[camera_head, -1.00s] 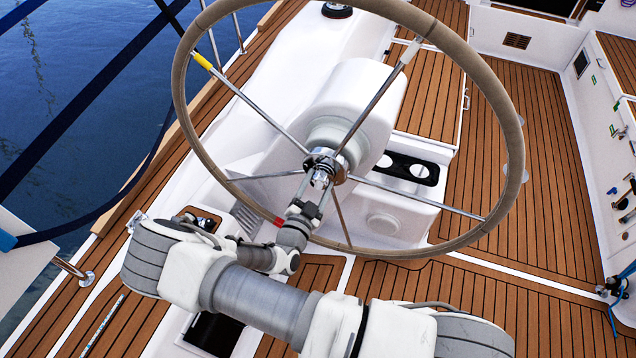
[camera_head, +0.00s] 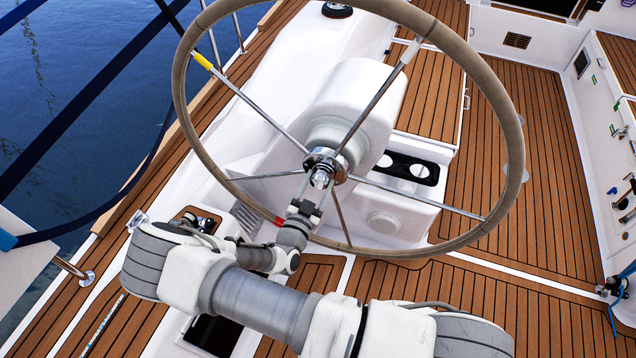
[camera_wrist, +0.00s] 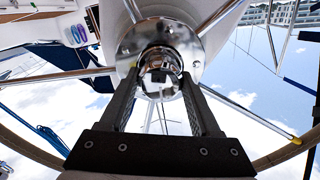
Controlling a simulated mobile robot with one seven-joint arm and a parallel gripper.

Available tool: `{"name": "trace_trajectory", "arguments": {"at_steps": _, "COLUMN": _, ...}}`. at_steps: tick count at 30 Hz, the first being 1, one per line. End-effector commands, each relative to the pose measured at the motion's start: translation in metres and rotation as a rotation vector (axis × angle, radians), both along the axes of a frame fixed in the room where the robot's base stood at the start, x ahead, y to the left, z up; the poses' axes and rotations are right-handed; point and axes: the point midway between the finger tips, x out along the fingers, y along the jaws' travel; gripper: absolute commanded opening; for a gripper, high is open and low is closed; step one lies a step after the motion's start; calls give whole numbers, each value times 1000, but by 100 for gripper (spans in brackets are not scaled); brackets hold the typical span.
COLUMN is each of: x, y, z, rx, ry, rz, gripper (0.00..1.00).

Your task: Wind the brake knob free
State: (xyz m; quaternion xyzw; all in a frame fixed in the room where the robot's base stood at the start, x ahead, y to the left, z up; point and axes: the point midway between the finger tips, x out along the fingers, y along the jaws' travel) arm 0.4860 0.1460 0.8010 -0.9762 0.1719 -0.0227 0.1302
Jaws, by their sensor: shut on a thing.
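The brake knob (camera_head: 321,178) is a small chrome piece at the centre of the steering wheel's hub (camera_head: 327,163). It also shows in the wrist view (camera_wrist: 160,63), shiny with a dark centre, in front of the round chrome hub plate. My gripper (camera_head: 316,188) reaches it from the front and below. In the wrist view the two dark fingers of my gripper (camera_wrist: 160,80) lie on either side of the knob, shut on it. The fingers partly hide the knob's sides, and its thread cannot be seen. The wheel (camera_head: 512,150) has a tan rim and chrome spokes.
Chrome spokes surround the hub, one with yellow tape (camera_head: 202,61). A white pedestal (camera_head: 345,110) stands behind the wheel, with a black cup holder (camera_head: 408,168) at its right. Teak deck (camera_head: 550,180) lies open to the right. Water and dark blue straps are at the left.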

Motion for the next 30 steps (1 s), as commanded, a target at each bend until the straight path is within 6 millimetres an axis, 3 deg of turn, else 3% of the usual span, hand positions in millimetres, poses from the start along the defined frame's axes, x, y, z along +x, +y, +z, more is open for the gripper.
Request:
{"name": "trace_trajectory", "arguments": {"at_steps": 1, "x": -1, "y": 0, "z": -1, "rx": -1, "ry": 1, "rz": -1, "gripper": 8}}
{"name": "trace_trajectory", "arguments": {"at_steps": 2, "x": -1, "y": 0, "z": -1, "rx": -1, "ry": 1, "rz": -1, "gripper": 69}}
{"name": "trace_trajectory", "arguments": {"at_steps": 6, "x": -1, "y": 0, "z": 0, "rx": 0, "ry": 1, "rz": -1, "gripper": 94}}
{"name": "trace_trajectory", "arguments": {"at_steps": 14, "x": 0, "y": 0, "z": 0, "rx": 1, "ry": 0, "rz": 0, "gripper": 94}}
{"name": "trace_trajectory", "arguments": {"at_steps": 19, "x": -10, "y": 4, "z": 0, "rx": 2, "ry": 1, "rz": 1, "gripper": 94}}
{"name": "trace_trajectory", "arguments": {"at_steps": 23, "x": -32, "y": 13, "z": 0, "rx": 0, "ry": 1, "rz": 3, "gripper": 94}}
{"name": "trace_trajectory", "arguments": {"at_steps": 30, "x": -88, "y": 33, "z": -1, "rx": 2, "ry": 2, "rz": 4, "gripper": 94}}
